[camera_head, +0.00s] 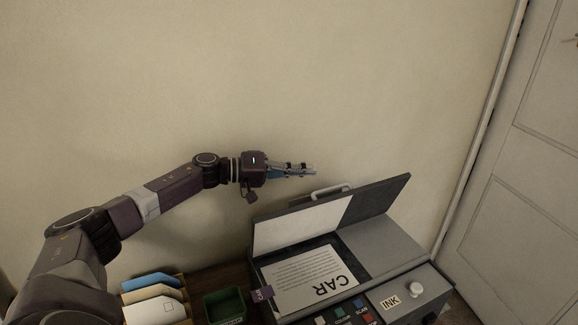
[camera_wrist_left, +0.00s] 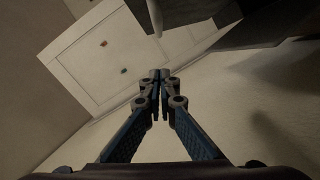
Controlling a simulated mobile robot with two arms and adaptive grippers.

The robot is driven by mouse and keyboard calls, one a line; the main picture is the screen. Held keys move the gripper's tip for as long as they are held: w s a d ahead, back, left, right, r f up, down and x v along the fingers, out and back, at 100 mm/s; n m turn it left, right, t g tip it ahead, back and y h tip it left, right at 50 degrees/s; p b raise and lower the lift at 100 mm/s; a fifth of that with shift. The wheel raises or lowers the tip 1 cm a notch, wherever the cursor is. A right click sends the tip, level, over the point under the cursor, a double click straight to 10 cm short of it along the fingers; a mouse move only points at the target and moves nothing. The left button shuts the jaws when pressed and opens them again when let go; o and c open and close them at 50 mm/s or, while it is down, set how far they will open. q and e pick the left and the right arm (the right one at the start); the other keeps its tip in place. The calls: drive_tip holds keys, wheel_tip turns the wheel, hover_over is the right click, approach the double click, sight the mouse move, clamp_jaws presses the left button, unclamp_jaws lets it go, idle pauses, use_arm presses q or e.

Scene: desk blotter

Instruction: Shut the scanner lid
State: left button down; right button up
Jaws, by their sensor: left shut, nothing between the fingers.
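The scanner (camera_head: 392,262) stands at the lower right in the head view. Its lid (camera_head: 377,197) is raised and tilted up, with a pale inner side facing the front and a light handle (camera_head: 331,190) at its upper edge. My right gripper is not in view.
A tray of envelopes (camera_head: 155,300) and a green bin (camera_head: 224,305) stand left of the scanner. The scanner's front has coloured buttons, an "INK" label (camera_head: 390,301) and a pale knob (camera_head: 416,289). A wall is behind, and a door (camera_head: 518,190) is at the right.

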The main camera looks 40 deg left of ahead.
sight(329, 209)
use_arm(q)
drive_tip(key=d+f, duration=0.1)
drive_tip(key=d, duration=0.1)
drive_tip(key=d+f+p, duration=0.1)
drive_tip(key=d, duration=0.1)
drive_tip(key=shift+s+f+p, duration=0.2)
drive_tip(key=shift+p, duration=0.1)
